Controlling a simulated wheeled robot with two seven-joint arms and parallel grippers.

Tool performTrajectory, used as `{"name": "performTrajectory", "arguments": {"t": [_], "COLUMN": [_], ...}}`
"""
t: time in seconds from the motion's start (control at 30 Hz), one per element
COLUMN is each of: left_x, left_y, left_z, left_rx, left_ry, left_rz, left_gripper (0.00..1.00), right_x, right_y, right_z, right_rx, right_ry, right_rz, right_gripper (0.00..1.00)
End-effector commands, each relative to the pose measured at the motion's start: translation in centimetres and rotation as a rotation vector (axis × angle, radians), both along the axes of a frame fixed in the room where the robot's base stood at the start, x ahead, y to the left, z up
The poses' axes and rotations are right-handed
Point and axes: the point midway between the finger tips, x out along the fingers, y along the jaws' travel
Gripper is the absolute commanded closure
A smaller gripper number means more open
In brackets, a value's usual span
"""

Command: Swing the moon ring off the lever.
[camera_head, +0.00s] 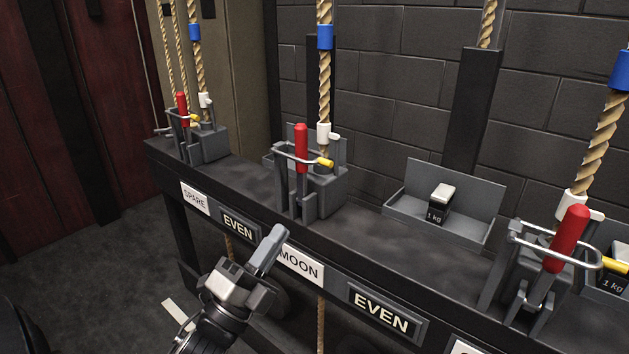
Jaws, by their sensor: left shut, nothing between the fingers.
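The moon lever (301,138) has a red grip and stands upright in its grey rope lock above the white MOON sign (301,264). The moon ring (288,156) is a thin metal loop with a yellow tab (325,162) at its right end. It lies level around the lever, just below the red grip's middle. My left gripper (276,234) is shut and empty, in front of the rail near the MOON sign. It is below the lever and ring and apart from them. My right gripper is not in view.
A spare lever (182,108) stands at the left and another red lever (568,236) at the right, each with a ring. A tray (465,232) with a 1 kg weight (440,203) sits between. A rope (324,90) rises behind the moon lever.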

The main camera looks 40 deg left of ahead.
Motion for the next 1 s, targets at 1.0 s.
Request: {"name": "performTrajectory", "arguments": {"t": [1.0], "left_x": [9.8], "left_y": [-0.8], "left_z": [6.6], "left_rx": [0.0], "left_ry": [0.001], "left_rz": [0.0], "left_gripper": [1.0], "right_x": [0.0], "right_y": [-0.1], "right_z": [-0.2], "right_rx": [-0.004], "right_ry": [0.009], "right_rz": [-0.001], "right_gripper": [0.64]}}
